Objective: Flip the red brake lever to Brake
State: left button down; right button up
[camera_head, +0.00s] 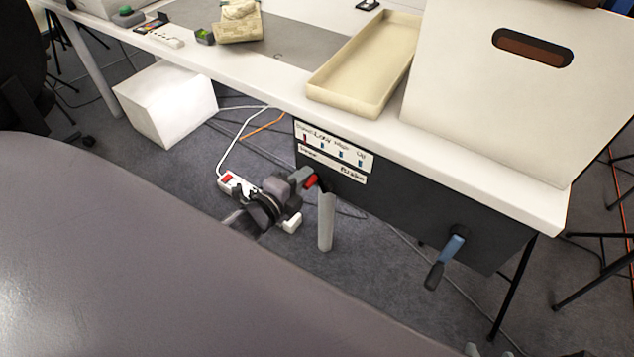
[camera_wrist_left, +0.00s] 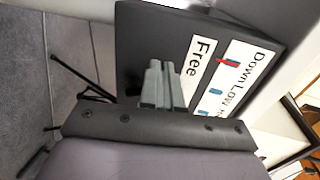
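The red brake lever (camera_head: 311,181) shows at the left part of the dark panel (camera_head: 400,208) under the table edge, below the "Free" end of the Free/Brake label (camera_head: 331,165). My left gripper (camera_head: 302,177) is right at the lever, its grey fingertips overlapping or touching it. In the left wrist view the two fingers (camera_wrist_left: 161,84) lie close together, in front of the panel near the "Free" label (camera_wrist_left: 198,62). No red lever shows between them there, so I cannot tell whether they touch it.
A small red marker (camera_head: 305,138) and several blue ones sit on the Down/Low/High/Up label. A blue-handled crank (camera_head: 447,255) is at the panel's right. A tray (camera_head: 368,65) and large box (camera_head: 510,95) stand on the table.

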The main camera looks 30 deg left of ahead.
pick_arm(q)
jog(key=shift+s+d+f, duration=0.1)
jog(key=shift+d, duration=0.85)
jog(key=shift+s+d, duration=0.1)
jog(key=shift+d, duration=0.65)
jog(key=shift+s+a, duration=0.1)
jog(key=shift+s, duration=0.1)
jog(key=p, duration=0.2)
send_near(319, 181)
jog(key=shift+w+a+f, duration=0.6)
jog(key=shift+a+f, duration=0.1)
jog(key=shift+a, duration=0.25)
pick_arm(e)
jog(key=shift+s+d+r, duration=0.1)
jog(key=shift+d+r, duration=0.1)
jog(key=shift+r, duration=0.6)
jog(key=shift+f, duration=0.1)
